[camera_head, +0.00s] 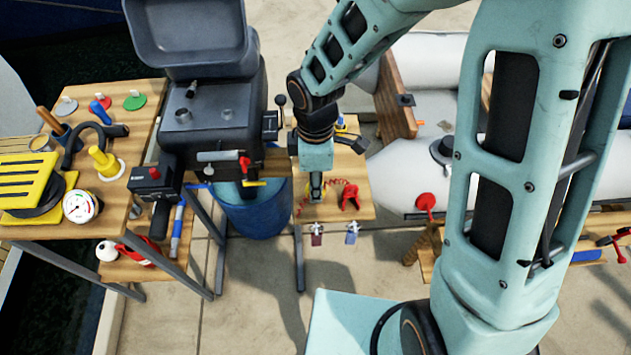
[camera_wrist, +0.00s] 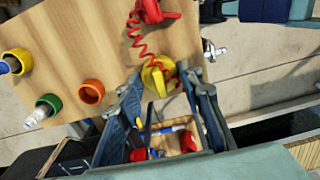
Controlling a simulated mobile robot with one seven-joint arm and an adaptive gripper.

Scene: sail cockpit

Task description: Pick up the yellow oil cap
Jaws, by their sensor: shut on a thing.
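The yellow oil cap (camera_wrist: 157,77) sits between the fingertips of my gripper (camera_wrist: 160,80) in the wrist view, over the wooden board. My gripper is shut on it. A red coiled cord runs across the board and reaches the cap; whether it is joined to the cap I cannot tell. In the head view my gripper (camera_head: 316,192) points down at the small wooden table (camera_head: 345,208), below the outboard motor's right side. The cap is mostly hidden there behind the fingers. I cannot tell whether it is clear of the board.
A red clip (camera_head: 350,197) lies right of my gripper. Small tags hang from the table's front edge. The grey outboard motor (camera_head: 205,115) and blue bucket (camera_head: 252,205) stand to the left. A grey inflatable boat (camera_head: 405,170) is to the right. Orange (camera_wrist: 91,92) and green (camera_wrist: 50,102) rings show in the wrist view.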

